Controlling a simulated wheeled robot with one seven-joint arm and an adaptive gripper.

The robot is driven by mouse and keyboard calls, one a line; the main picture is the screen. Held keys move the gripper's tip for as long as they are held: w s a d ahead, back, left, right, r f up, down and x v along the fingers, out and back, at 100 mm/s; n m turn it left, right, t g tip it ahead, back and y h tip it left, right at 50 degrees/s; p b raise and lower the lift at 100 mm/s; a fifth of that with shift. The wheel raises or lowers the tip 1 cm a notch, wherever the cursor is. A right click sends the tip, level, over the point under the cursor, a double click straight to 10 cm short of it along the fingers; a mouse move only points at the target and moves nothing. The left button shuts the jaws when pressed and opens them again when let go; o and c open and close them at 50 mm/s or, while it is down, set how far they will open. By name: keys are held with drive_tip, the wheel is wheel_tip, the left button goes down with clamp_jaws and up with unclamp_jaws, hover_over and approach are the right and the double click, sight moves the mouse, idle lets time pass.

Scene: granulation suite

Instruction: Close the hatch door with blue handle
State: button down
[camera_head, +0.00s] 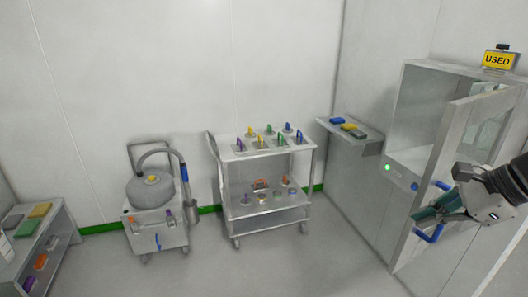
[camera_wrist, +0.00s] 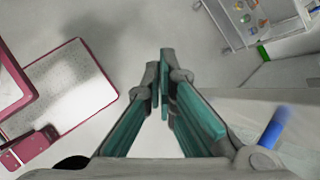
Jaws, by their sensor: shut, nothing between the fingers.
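The hatch (camera_head: 421,110) is a grey wall cabinet at the right, with its opening visible. Its door (camera_head: 450,155) stands open, swung out into the room, with a window in its upper part. The blue handle (camera_head: 431,236) is on the door; my gripper covers its middle in the head view. In the wrist view a blue handle part (camera_wrist: 273,128) lies to the right of the fingers, apart from them. My gripper (camera_head: 420,216) is shut and empty beside the handle, its teal-padded fingers (camera_wrist: 161,75) close together. Contact with the door cannot be told.
A yellow USED sign (camera_head: 497,60) stands on the hatch. A wall shelf (camera_head: 362,142) holds coloured blocks left of the hatch. A trolley (camera_head: 262,207) and a vacuum unit (camera_head: 153,205) stand along the back wall. Open floor lies in front of them.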

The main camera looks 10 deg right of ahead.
drive_tip(key=s+d+f+m+t+h, duration=0.1)
drive_tip(key=s+d+f+m, duration=0.15)
drive_tip(key=d+m, duration=0.3)
drive_tip(key=s+d+f+m+t+h, duration=0.1)
drive_tip(key=s+d+f+m+t, duration=0.1)
drive_tip(key=s+d+m, duration=0.35)
drive_tip(key=n+p, duration=0.2)
approach(433, 236)
drive_tip(key=w+a+f, duration=0.4)
drive_tip(key=w, duration=0.1)
drive_tip(key=shift+w+a+f, duration=0.2)
drive_tip(key=shift+f, duration=0.05)
drive_tip(key=shift+w+a, duration=0.1)
drive_tip(key=shift+w, duration=0.45)
